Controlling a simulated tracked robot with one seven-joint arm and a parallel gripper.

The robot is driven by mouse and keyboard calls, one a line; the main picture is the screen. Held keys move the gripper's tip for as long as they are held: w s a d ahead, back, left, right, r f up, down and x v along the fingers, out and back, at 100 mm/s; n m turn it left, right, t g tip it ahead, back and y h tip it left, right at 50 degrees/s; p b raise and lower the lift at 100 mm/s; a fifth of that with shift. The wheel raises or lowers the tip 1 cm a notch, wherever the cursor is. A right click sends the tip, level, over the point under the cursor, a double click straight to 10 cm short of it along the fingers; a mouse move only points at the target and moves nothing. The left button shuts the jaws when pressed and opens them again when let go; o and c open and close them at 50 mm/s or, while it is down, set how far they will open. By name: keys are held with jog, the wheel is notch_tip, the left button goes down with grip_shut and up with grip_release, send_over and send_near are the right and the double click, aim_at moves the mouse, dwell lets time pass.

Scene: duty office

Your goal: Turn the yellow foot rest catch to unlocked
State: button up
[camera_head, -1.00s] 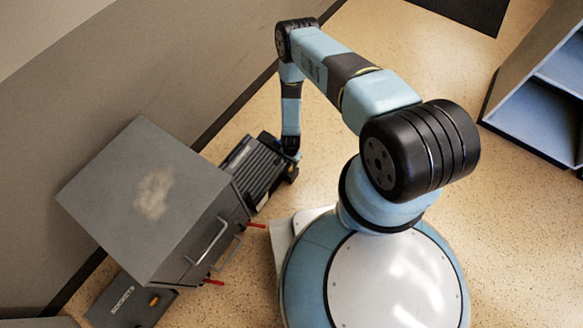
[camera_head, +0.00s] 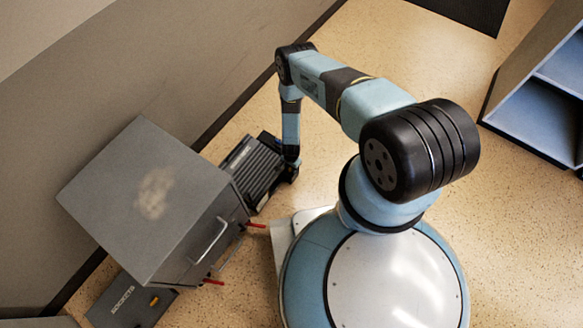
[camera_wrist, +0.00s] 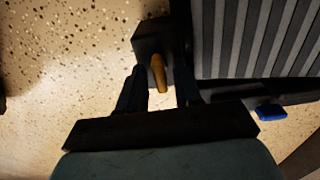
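The yellow catch (camera_wrist: 158,73) is a short lever on a black block (camera_wrist: 150,38) at the side of the foot rest, in the wrist view. It points down the picture, slightly tilted. The foot rest is dark grey with ribs; it shows in the wrist view (camera_wrist: 232,38) and beside the cabinet in the head view (camera_head: 254,171). My gripper (camera_wrist: 162,84) is open, with one dark finger on each side of the catch. A gap shows to the right of the catch; I cannot tell whether the left finger touches it. In the head view the arm hides the catch.
A grey cabinet (camera_head: 140,200) with a handle and red levers (camera_head: 256,225) stands left of the foot rest. A box marked "SOCKETS" (camera_head: 122,308) lies below it. A blue pedal (camera_wrist: 271,112) shows in the wrist view.

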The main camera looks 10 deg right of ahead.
grip_shut()
jog(key=shift+d, duration=0.2)
jog(key=shift+a, duration=0.1)
